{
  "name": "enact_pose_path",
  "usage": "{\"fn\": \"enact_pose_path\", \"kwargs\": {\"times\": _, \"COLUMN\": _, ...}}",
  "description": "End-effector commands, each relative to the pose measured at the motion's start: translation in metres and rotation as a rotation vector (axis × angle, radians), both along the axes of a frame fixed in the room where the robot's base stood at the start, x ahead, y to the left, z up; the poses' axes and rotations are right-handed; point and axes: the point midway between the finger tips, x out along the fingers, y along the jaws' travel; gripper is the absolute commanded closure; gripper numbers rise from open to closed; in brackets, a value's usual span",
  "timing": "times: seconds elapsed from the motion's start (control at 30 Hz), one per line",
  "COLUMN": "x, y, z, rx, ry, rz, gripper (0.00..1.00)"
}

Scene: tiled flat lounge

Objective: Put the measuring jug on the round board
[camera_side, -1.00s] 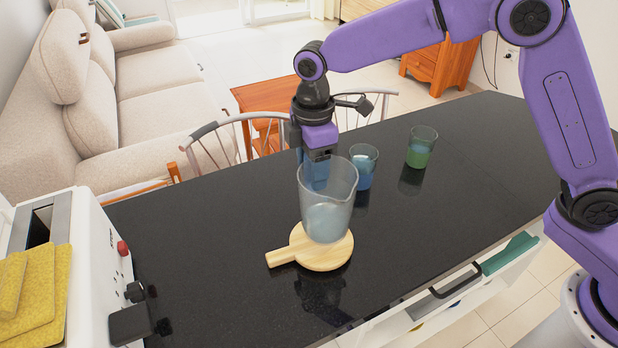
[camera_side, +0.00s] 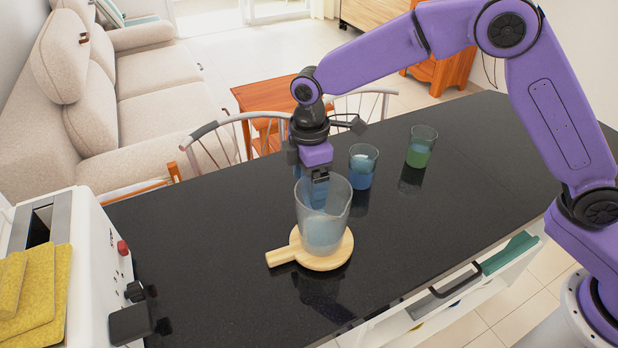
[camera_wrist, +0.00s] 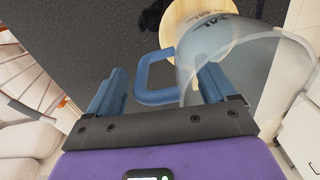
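The measuring jug (camera_side: 324,222) is clear grey plastic with a blue handle. In the side view it stands upright on the round board (camera_side: 283,255), a pale wooden disc with a short handle pointing left. My gripper (camera_side: 318,192) is low behind the jug, partly seen through its wall. In the wrist view, the blue fingers of my gripper (camera_wrist: 165,85) are spread wide. The jug's blue handle (camera_wrist: 152,82) lies between them, with a visible gap to the left finger. The jug (camera_wrist: 245,70) and part of the board (camera_wrist: 180,22) show beyond.
A glass with blue liquid (camera_side: 362,168) stands close behind the jug to the right. A glass with green liquid (camera_side: 421,147) is farther right. A white toaster (camera_side: 75,265) is at the left end of the black counter (camera_side: 440,220). The counter's right part is clear.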

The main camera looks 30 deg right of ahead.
Motion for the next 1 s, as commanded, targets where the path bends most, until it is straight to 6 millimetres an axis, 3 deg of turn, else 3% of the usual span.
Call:
{"fn": "enact_pose_path", "kwargs": {"times": 0.37, "x": 0.000, "y": 0.000, "z": 0.009, "rx": 0.001, "ry": -0.001, "rz": 0.000, "gripper": 0.16}}
{"fn": "enact_pose_path", "kwargs": {"times": 0.8, "x": 0.001, "y": 0.000, "z": 0.090, "rx": 0.003, "ry": -0.003, "rz": -0.001, "gripper": 0.16}}
{"fn": "enact_pose_path", "kwargs": {"times": 1.0, "x": 0.002, "y": -0.001, "z": 0.115, "rx": 0.002, "ry": -0.002, "rz": -0.001, "gripper": 0.16}}
